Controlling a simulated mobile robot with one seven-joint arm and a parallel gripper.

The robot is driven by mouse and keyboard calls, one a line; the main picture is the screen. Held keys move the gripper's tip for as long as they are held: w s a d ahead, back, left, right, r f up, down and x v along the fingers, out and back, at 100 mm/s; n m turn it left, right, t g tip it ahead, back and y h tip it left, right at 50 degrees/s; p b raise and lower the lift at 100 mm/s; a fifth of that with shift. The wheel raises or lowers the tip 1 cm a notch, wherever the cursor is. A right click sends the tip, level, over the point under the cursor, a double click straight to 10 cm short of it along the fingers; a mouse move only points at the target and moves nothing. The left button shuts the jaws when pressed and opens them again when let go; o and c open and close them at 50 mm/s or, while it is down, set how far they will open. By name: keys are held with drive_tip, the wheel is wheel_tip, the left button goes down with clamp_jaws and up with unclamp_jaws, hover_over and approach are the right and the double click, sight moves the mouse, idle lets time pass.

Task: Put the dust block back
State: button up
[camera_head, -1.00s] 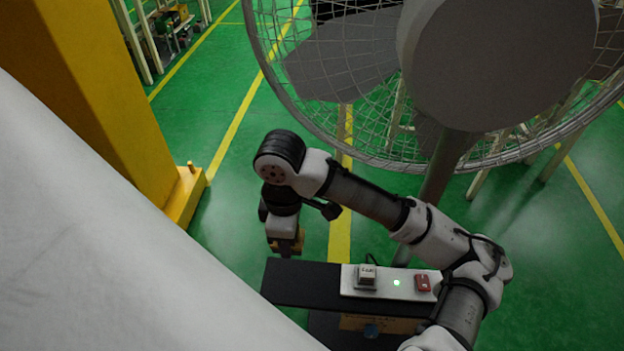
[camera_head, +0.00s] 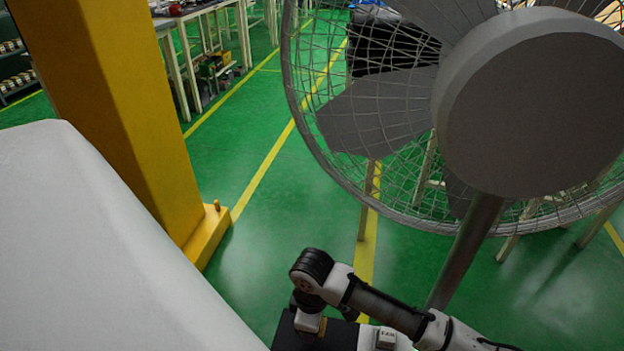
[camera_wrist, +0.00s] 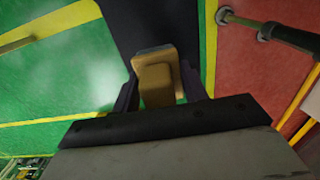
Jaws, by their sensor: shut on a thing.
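The dust block (camera_wrist: 157,88) is a tan-yellow block with a grey strip along its far edge in the wrist view. My gripper (camera_wrist: 160,74) is shut on it, one finger on each side. Beyond the block lies a black surface (camera_wrist: 140,22). In the head view, my gripper (camera_head: 309,323) is low in the picture, over the black board (camera_head: 287,338), and its fingers are mostly hidden. I cannot tell whether the block touches the board.
A white panel with a switch box marked FAN (camera_head: 386,338) sits right of my gripper. A large caged fan (camera_head: 535,100) stands behind my arm. A yellow column (camera_head: 130,110) rises at left. Green floor (camera_head: 265,240) is open between them.

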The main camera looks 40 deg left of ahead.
wheel_tip(320, 180, down, 4)
drive_tip(key=shift+f, duration=0.1)
drive_tip(key=o, duration=0.9)
